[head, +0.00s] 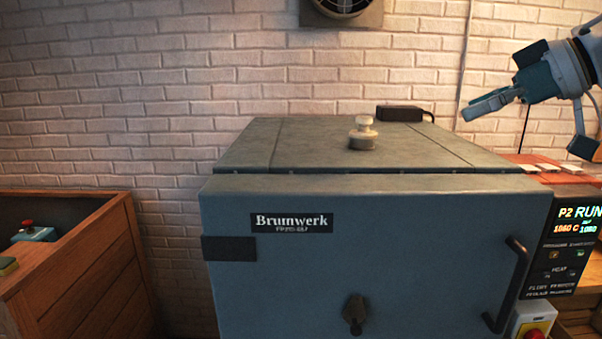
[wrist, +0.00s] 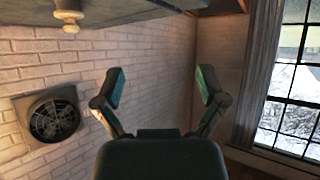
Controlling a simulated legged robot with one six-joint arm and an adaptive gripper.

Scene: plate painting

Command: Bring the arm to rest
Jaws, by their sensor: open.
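My gripper (head: 474,107) is at the upper right of the head view, above the right side of the kiln and in front of the brick wall. In the wrist view my gripper (wrist: 160,90) shows two teal-padded fingers spread apart with nothing between them. The arm comes in from the right edge of the head view. The blue-grey kiln (head: 290,277), labelled Brumwerk, has its front door shut. The gripper is apart from the kiln and touches nothing that I can see.
A pale knob (head: 363,133) and a black box (head: 399,113) are on the kiln top. The control panel (head: 574,245) reads P2 RUN. A wooden bin (head: 85,265) stands at left. A wall fan (wrist: 54,117) and a window (wrist: 296,85) show in the wrist view.

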